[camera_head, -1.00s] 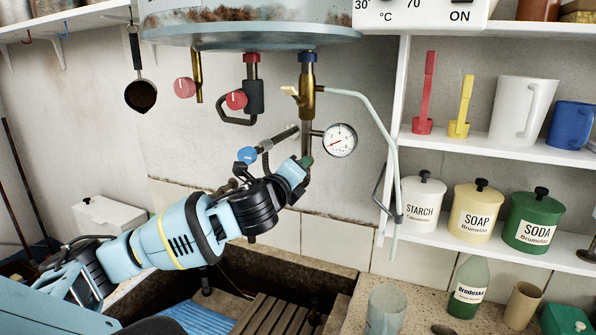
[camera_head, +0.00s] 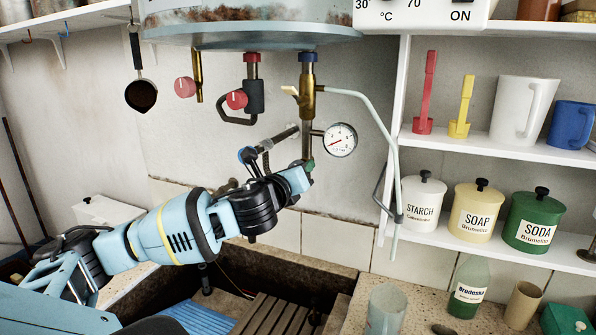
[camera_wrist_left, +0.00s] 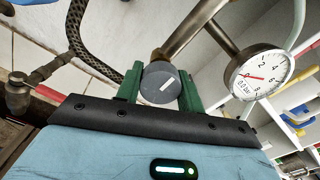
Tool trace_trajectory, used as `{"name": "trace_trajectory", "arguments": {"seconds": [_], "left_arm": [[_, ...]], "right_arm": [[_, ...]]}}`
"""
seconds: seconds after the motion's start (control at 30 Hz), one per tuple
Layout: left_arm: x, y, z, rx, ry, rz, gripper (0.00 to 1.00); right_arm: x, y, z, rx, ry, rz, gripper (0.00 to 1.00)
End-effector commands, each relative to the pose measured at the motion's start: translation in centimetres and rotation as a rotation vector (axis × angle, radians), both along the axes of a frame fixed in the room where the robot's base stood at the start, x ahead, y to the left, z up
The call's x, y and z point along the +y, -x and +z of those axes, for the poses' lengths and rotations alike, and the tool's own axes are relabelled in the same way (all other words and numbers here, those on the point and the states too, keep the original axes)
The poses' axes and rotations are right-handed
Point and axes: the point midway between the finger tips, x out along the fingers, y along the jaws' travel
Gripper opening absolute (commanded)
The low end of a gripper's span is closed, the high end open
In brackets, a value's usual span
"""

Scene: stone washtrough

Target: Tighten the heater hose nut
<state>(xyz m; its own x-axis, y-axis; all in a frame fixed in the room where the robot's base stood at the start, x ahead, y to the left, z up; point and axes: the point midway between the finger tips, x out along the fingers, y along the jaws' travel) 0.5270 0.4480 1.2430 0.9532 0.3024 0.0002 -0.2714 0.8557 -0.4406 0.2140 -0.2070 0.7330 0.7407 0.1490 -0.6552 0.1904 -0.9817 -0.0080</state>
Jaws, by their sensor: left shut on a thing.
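In the left wrist view, a round grey nut (camera_wrist_left: 155,90) with a white line on its face sits between the green fingers of my left gripper (camera_wrist_left: 160,92), which is shut on it. A brass-coloured fitting and a metal pipe (camera_wrist_left: 192,30) lie just behind the nut. A braided hose (camera_wrist_left: 93,50) curves past on the left. In the head view my left gripper (camera_head: 308,170) is at the lower end of the vertical pipe (camera_head: 306,138) under the heater (camera_head: 250,30). The nut is hidden there by the gripper. My right gripper is not in view.
A pressure gauge (camera_head: 341,140) is close to the right of my gripper; it also shows in the left wrist view (camera_wrist_left: 260,75). A valve with a red knob (camera_head: 237,99) hangs above left. A thin pale pipe (camera_head: 379,125) runs down at right. The stone trough (camera_head: 330,256) lies below.

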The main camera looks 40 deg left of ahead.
Motion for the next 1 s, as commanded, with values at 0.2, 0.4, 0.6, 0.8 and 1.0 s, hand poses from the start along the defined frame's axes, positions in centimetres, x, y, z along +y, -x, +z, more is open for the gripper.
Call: {"name": "trace_trajectory", "arguments": {"seconds": [0.2, 0.4, 0.6, 0.8, 1.0], "left_arm": [[0.0, 0.0, -0.1, 0.002, -0.003, 0.0, 0.15], [0.0, 0.0, -0.1, 0.002, -0.002, 0.0, 0.56], [0.0, 0.0, 0.0, 0.001, -0.001, 0.0, 0.59], [-0.1, 0.4, -0.1, 0.002, -0.002, 0.0, 0.59], [-0.9, 2.6, -0.2, 0.004, -0.005, -0.001, 0.59]], "right_arm": [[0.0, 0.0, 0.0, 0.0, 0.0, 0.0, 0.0], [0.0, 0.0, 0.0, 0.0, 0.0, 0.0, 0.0], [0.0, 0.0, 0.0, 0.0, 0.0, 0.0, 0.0], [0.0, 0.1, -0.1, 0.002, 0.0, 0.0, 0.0], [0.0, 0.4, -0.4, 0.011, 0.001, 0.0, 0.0]]}}
